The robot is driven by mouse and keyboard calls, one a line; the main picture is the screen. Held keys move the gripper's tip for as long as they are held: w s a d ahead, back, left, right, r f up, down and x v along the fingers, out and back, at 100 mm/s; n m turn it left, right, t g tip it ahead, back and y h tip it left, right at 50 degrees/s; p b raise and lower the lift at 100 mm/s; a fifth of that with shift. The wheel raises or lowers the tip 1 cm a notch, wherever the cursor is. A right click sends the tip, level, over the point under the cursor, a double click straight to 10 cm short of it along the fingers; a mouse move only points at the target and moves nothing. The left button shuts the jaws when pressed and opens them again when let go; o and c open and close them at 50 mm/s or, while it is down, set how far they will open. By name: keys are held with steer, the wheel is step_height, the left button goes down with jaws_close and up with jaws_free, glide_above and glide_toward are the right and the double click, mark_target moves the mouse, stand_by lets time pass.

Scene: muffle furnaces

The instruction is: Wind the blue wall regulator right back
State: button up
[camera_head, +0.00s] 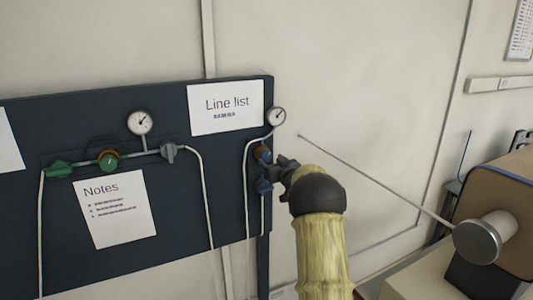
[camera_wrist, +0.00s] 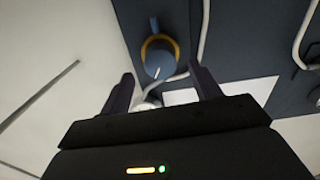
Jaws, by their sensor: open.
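The blue wall regulator (camera_head: 263,153) sits at the right end of the dark wall board, below a round gauge (camera_head: 276,116). In the wrist view its blue knob (camera_wrist: 158,60) has a white pointer line and an orange-yellow ring behind it. My gripper (camera_head: 283,167) is at the regulator in the head view and partly covers it. In the wrist view my gripper (camera_wrist: 160,72) is open, with one finger on each side of the knob's lower end and gaps between. I cannot tell whether either finger touches it.
A blue valve handle (camera_head: 264,187) is just below the regulator, close to my gripper. White tubing (camera_head: 247,190) runs down beside it. A furnace (camera_head: 505,215) with a rod and round knob stands at right.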

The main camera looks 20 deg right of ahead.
mark_target(267, 157)
steer(key=shift+w+a+p, duration=0.1)
steer(key=shift+w+p, duration=0.9)
steer(key=shift+w, duration=1.45)
steer(key=c, duration=1)
